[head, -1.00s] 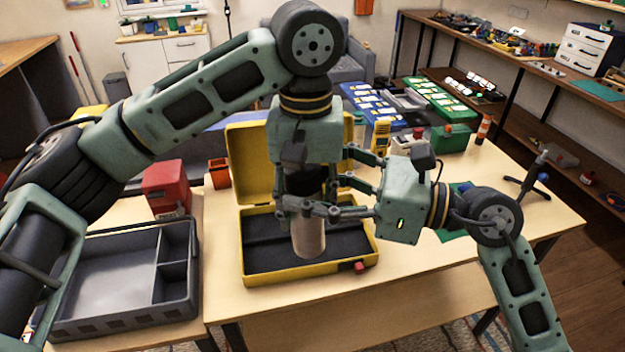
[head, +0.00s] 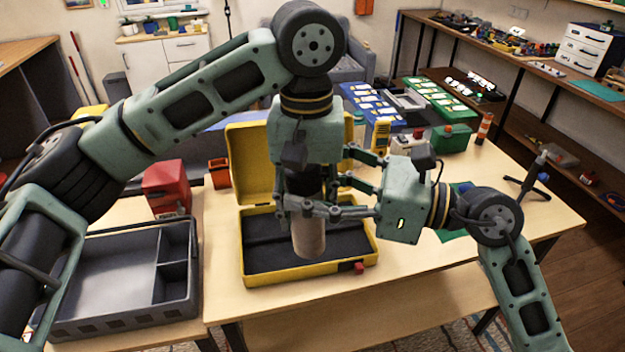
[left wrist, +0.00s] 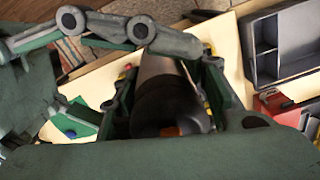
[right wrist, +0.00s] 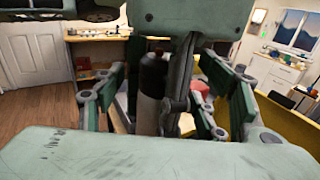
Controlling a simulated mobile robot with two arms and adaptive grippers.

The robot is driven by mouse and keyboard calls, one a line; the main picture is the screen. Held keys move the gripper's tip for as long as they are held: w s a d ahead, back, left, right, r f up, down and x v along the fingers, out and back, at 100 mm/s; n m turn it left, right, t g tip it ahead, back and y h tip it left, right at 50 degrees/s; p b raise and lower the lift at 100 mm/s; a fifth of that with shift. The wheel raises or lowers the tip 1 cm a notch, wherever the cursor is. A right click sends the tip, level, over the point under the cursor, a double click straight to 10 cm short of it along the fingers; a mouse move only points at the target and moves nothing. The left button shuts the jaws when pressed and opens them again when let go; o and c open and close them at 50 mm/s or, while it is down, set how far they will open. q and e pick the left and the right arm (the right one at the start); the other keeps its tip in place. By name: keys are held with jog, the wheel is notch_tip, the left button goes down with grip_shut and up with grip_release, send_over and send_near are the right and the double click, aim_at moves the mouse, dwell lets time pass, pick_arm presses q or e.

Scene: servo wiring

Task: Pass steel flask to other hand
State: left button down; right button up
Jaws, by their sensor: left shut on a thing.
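The steel flask (head: 309,238) hangs upright below my left gripper (head: 305,190), its pale lower body over the open yellow case. Its dark upper part is between the left fingers, which are shut on it. In the left wrist view the flask (left wrist: 165,90) points away between the fingers. My right gripper (head: 335,190) comes in from the right at flask height. In the right wrist view the flask (right wrist: 150,95) stands between its spread fingers, with gaps visible at both sides. The right gripper looks open around the flask.
The yellow case (head: 300,273) lies open on the table below the flask. A grey divided tray (head: 115,270) and a red box (head: 166,187) are at left. Green (head: 452,138) and blue boxes stand behind. The table's front right is clear.

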pick_arm(q)
jog(key=s+a+f+m, duration=0.1)
jog(key=a+f+m, duration=0.1)
jog(key=f+m, duration=0.3)
jog(key=s+a+f+m, duration=0.2)
jog(key=f+m, duration=0.3)
jog(key=m, duration=0.7)
jog(key=shift+a, duration=0.55)
pick_arm(e)
jog(key=v, duration=1.2)
jog(key=shift+s, duration=0.1)
jog(key=shift+a+r, duration=0.1)
